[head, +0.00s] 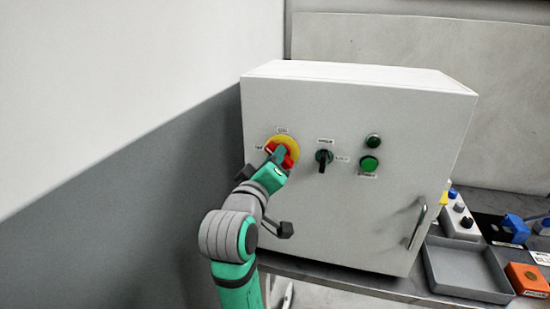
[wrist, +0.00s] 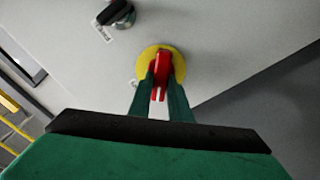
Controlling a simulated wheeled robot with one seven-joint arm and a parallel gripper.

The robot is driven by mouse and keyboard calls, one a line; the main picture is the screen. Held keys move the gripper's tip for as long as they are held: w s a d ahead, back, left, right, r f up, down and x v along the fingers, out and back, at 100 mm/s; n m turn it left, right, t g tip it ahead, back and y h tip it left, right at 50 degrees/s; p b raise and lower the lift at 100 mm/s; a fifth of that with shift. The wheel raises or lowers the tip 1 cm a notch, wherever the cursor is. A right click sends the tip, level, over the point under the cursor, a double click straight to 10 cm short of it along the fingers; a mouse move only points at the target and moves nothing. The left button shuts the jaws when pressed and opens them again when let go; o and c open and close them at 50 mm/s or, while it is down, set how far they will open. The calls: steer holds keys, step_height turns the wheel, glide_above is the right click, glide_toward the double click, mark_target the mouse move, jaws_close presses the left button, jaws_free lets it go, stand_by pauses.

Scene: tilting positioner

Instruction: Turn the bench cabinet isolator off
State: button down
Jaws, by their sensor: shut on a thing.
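The bench cabinet (head: 340,220) is a pale grey box standing on a bench, its door facing me. Its isolator is a red handle (head: 287,158) on a round yellow plate (head: 290,143) at the upper left of the door. In the wrist view the red handle (wrist: 161,70) stands out from the yellow plate (wrist: 146,64). My gripper (head: 280,157) is at the handle, and its two green fingers (wrist: 162,88) are shut on the handle from either side. The fingers hide part of the handle, and the label lettering is too small to read.
A black selector switch (head: 323,158) and two green buttons (head: 370,163) sit right of the isolator. A door handle (head: 417,226) is at the right edge. A grey tray (head: 466,268), an orange box (head: 527,279) and a button box (head: 459,217) lie on the bench. A wall stands left.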

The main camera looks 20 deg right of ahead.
steer(key=shift+w+a+f+n, duration=0.1)
steer(key=shift+f+n, duration=0.05)
steer(key=shift+n, duration=1.95)
steer(key=shift+a+f+n, duration=0.1)
steer(key=shift+f+n, duration=0.05)
steer(key=shift+n, duration=1.95)
steer(key=c, duration=1.6)
jaws_free()
steer(key=shift+c, duration=0.2)
steer(key=v, duration=1.1)
